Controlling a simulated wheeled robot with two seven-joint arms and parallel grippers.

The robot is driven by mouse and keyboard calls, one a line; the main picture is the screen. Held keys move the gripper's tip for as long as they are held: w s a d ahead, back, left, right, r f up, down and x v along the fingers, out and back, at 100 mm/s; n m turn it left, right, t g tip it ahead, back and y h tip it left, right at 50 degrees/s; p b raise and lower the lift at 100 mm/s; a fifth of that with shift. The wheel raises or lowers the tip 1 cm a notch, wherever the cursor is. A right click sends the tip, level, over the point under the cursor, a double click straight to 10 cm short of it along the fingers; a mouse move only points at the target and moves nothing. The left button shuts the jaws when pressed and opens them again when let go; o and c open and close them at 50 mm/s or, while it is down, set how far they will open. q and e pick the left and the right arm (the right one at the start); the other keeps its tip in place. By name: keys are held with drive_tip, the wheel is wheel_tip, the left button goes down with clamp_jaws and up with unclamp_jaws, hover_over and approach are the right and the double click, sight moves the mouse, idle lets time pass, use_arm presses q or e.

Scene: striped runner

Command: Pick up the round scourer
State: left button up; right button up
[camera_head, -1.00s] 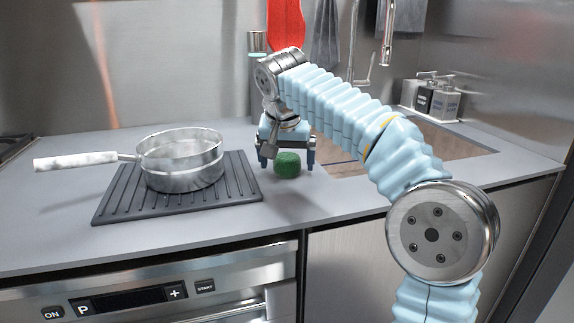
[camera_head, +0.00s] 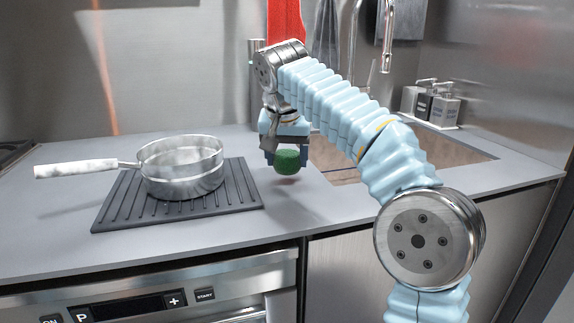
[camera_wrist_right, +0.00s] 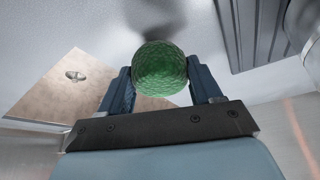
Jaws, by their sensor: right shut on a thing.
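The round scourer (camera_head: 288,160) is green and sits between the fingertips of my right gripper (camera_head: 286,154). The gripper is shut on it and holds it a little above the grey counter, with a shadow below it. In the right wrist view the scourer (camera_wrist_right: 160,70) shows as a textured green ball between the two blue fingers of the right gripper (camera_wrist_right: 160,82). My left gripper is in neither view.
A metal pan (camera_head: 182,170) with a pale handle stands on a dark ribbed mat (camera_head: 112,214) to the left. A sink (camera_head: 448,146) lies to the right, with a tap (camera_head: 387,50) above it. Soap dispensers (camera_head: 440,105) stand behind. The counter's front stretch is clear.

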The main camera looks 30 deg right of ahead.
drive_tip(key=s+a+r, duration=0.5)
drive_tip(key=s+r, duration=0.5)
drive_tip(key=s, duration=0.3)
drive_tip(key=shift+r, duration=0.3)
